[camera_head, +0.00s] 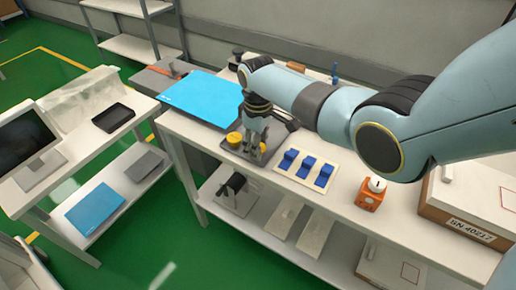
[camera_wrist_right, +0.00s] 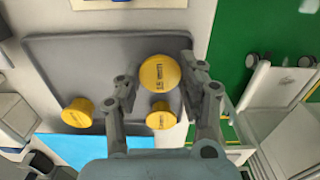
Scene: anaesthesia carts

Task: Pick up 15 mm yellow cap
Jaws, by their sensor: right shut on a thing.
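My right gripper (camera_head: 254,146) points down over a grey tray (camera_head: 221,150) on the white bench. In the wrist view its fingertips (camera_wrist_right: 158,72) are shut on a yellow cap (camera_wrist_right: 160,73), the largest-looking of three. Its marking is too small to read. A smaller-looking yellow cap (camera_wrist_right: 162,116) shows between the fingers, nearer the palm in the picture. Another yellow cap (camera_wrist_right: 77,113) stands apart at the tray's left. In the head view a yellow cap (camera_head: 233,138) shows left of the gripper; the fingers partly hide the others. My left gripper is not in view.
A blue mat (camera_head: 200,97) lies behind the tray. A white board with blue blocks (camera_head: 307,168) is to the right, then an orange device (camera_head: 371,194) and a cardboard box (camera_head: 470,210). The bench's front edge is close to the tray.

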